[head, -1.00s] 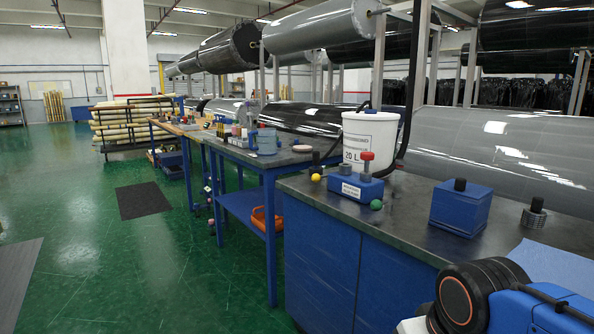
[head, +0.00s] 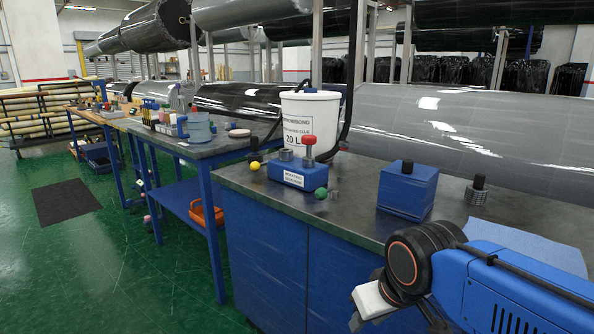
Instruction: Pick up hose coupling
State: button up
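A small knurled grey metal fitting with a black top (head: 476,193) stands upright on the dark bench top, right of a blue box; it looks most like the hose coupling, though I cannot be sure. Another short grey cylinder (head: 286,155) sits at the back of a small blue labelled block, and a small metal piece (head: 334,193) lies beside a green ball. My blue arm with its black joint reaches in at the lower right. A pale end part (head: 372,302), perhaps my gripper, hangs at the bench's front edge, apart from these fittings. Its fingers are not clear.
The blue box (head: 407,190) with a black knob stands left of the fitting. A white pail (head: 310,122), the labelled block (head: 300,174), a yellow ball (head: 254,165) and the green ball (head: 321,193) share the bench. A blue sheet (head: 527,246) lies right. Green floor is open left.

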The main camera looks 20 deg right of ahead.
aim_at(254, 139)
jog(key=i+j+z, duration=0.1)
jog(key=i+j, duration=0.35)
jog(key=j, duration=0.15)
jog(key=i+j+z, duration=0.25)
jog(key=i+j, duration=0.15)
jog(key=j, duration=0.25)
jog(key=i+j+z, duration=0.1)
jog(key=i+j, duration=0.25)
jog(key=j, duration=0.35)
jog(key=i+j+z, duration=0.15)
jog(key=j, duration=0.2)
